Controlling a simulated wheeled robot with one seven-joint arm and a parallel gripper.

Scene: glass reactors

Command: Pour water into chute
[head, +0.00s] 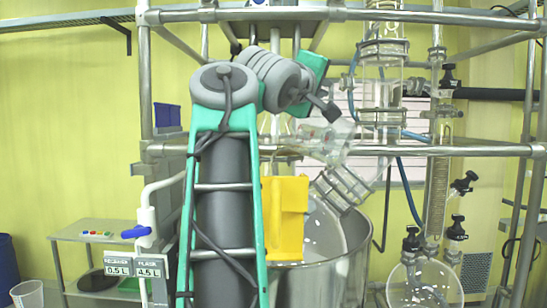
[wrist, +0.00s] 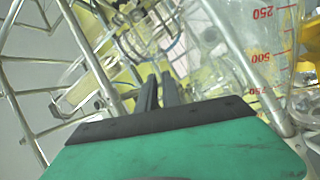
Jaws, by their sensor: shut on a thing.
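My gripper (head: 327,108) is high in front of the glass rig, its dark fingers close together. In the wrist view the fingers (wrist: 160,92) point away from the camera. They are shut on a clear glass beaker (head: 330,142), which hangs tilted beside and below the fingertips. The beaker also shows at the upper right of the wrist view (wrist: 262,40), with red marks 250, 500 and 750. The grip point itself is unclear. Just below the beaker is a slanted clear glass neck (head: 343,188), which looks like the chute. I cannot tell whether they touch or whether water is flowing.
A steel vessel (head: 345,275) stands under the glass neck. A yellow part (head: 285,217) is in front of it. Steel rails (head: 450,151) cross the rig. A round flask (head: 425,285) is at lower right. Display signs (head: 133,268) and a side table (head: 85,232) are at left.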

